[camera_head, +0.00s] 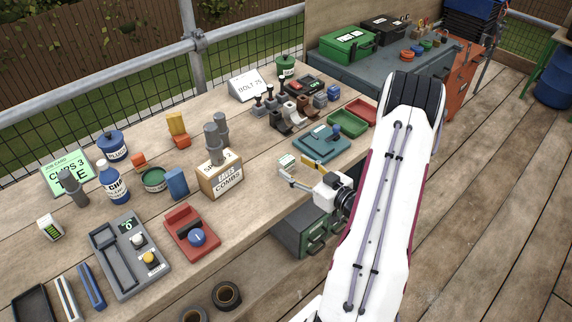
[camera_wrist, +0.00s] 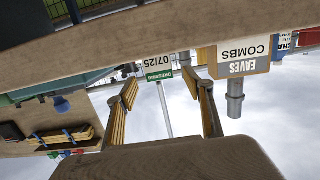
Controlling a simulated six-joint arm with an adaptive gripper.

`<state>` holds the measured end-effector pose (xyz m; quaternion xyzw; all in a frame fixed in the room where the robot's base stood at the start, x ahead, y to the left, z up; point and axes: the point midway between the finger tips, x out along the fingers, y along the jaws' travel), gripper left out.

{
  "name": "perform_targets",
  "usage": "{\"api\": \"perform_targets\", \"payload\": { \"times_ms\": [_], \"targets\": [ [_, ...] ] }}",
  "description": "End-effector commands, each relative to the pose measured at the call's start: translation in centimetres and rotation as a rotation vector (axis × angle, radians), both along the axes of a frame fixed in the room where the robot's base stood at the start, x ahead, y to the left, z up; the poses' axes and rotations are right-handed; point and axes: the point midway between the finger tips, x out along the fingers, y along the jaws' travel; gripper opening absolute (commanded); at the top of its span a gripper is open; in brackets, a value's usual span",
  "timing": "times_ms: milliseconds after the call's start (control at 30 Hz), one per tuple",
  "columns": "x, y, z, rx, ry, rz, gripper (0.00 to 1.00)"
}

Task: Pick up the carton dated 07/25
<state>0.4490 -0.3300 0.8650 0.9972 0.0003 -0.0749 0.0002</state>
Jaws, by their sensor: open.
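The carton dated 07/25 (camera_wrist: 158,66), white with a green band reading DRESSING, appears upside down in the wrist view. It stands on the bench, framed between my open fingertips. In the head view a small white and green carton (camera_head: 287,160) is at the bench's front edge, just beyond my gripper (camera_head: 294,169); its print is too small to read there. My gripper also shows in the wrist view (camera_wrist: 164,82), with its two fingers apart and nothing held. Whether the fingertips reach alongside the carton is unclear.
A teal device (camera_head: 322,142) sits to the right. Another small white and green carton (camera_head: 50,227) stands at far left.

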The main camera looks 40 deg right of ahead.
Motion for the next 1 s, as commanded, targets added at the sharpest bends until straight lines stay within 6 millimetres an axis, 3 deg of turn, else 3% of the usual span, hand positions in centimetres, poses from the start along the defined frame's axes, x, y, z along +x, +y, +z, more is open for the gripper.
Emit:
{"api": "perform_targets", "payload": {
  "times_ms": [367, 800, 1000],
  "targets": [
    [0.5, 0.0, -0.1, -0.001, 0.000, 0.001, 0.52],
    [4.5, 0.0, -0.8, -0.001, 0.000, 0.002, 0.52],
    [5.1, 0.0, -0.9, 0.001, 0.000, -0.001, 0.52]
  ]
}}
